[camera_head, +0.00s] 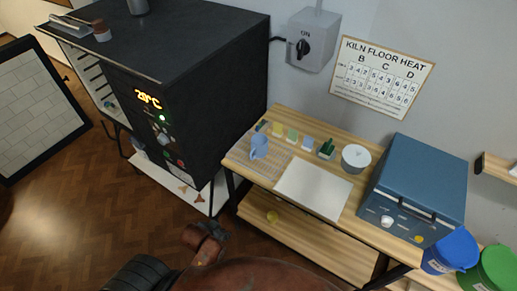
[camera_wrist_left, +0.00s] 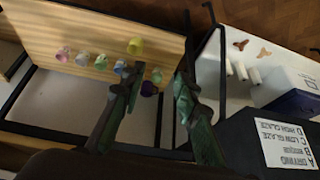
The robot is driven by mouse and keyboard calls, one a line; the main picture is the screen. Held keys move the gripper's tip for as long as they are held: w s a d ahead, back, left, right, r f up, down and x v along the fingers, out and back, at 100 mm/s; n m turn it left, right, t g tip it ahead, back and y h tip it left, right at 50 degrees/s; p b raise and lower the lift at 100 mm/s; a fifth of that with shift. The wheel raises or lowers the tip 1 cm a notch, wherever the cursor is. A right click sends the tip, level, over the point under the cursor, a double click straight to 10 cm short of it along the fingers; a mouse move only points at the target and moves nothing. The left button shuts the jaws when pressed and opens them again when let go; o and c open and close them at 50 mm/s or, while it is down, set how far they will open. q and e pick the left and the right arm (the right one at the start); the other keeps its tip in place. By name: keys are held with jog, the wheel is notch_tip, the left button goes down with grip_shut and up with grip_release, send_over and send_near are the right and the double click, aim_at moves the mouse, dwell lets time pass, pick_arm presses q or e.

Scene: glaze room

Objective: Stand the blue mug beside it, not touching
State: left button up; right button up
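A light blue mug (camera_head: 259,147) stands upright on the striped board at the left end of the wooden bench, in the head view. Small colored pieces stand behind and to its right. My left gripper (camera_head: 207,235) is low, in front of the bench and well apart from the mug. In the left wrist view its two dark green fingers (camera_wrist_left: 157,82) are spread with nothing between them. I cannot tell whether any is the blue mug. My right gripper is out of view.
The bench holds a white board (camera_head: 313,188), a white round pot (camera_head: 356,158) and a blue box-like device (camera_head: 420,185). A black kiln (camera_head: 165,50) stands at the left. Blue (camera_head: 451,250) and green (camera_head: 492,268) buckets are at the right.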

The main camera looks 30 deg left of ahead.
pick_arm(q)
jog(key=w+r+t, duration=0.4)
jog(key=w, duration=0.5)
jog(key=w+r+t, duration=0.4)
jog(key=w, duration=0.5)
jog(key=n+t+y, duration=0.2)
jog(key=t, duration=0.2)
send_near(251, 157)
jog(key=w+a, duration=0.1)
jog(key=w, duration=0.9)
jog(key=shift+a+f+p, duration=0.25)
jog(key=shift+p, duration=0.15)
jog(key=shift+w+a, duration=0.1)
jog(key=shift+w, duration=0.2)
jog(key=shift+s, duration=0.1)
grip_shut()
